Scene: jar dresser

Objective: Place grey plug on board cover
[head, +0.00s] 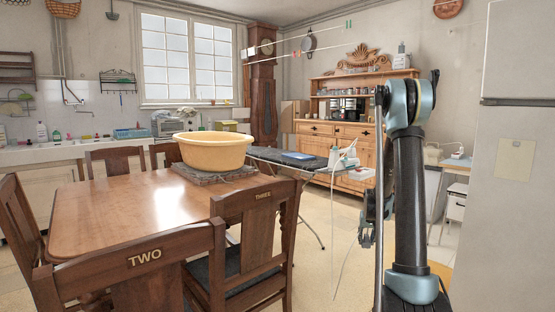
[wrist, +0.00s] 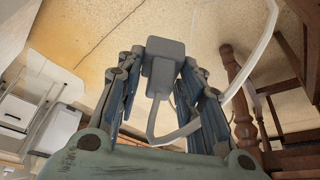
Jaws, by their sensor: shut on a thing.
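The grey plug (wrist: 163,66) is between the fingers of my gripper (wrist: 163,58) in the wrist view. The gripper is shut on the plug and holds it above the floor. A pale cord (wrist: 258,60) runs from the plug and loops up to the right. In the head view my gripper (head: 366,238) hangs low beside my arm, and the plug cannot be made out there. The dark board cover (head: 290,158) lies on the ironing board behind the table, left of and higher than my gripper in the picture. A blue flat thing (head: 299,155) lies on the cover.
A white iron (head: 346,154) stands at the board's right end, and a thin cord (head: 338,270) hangs below it. A wooden table (head: 120,210) with a yellow tub (head: 212,150) and chairs (head: 255,235) fill the left. Open floor (head: 325,265) lies between chairs and arm.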

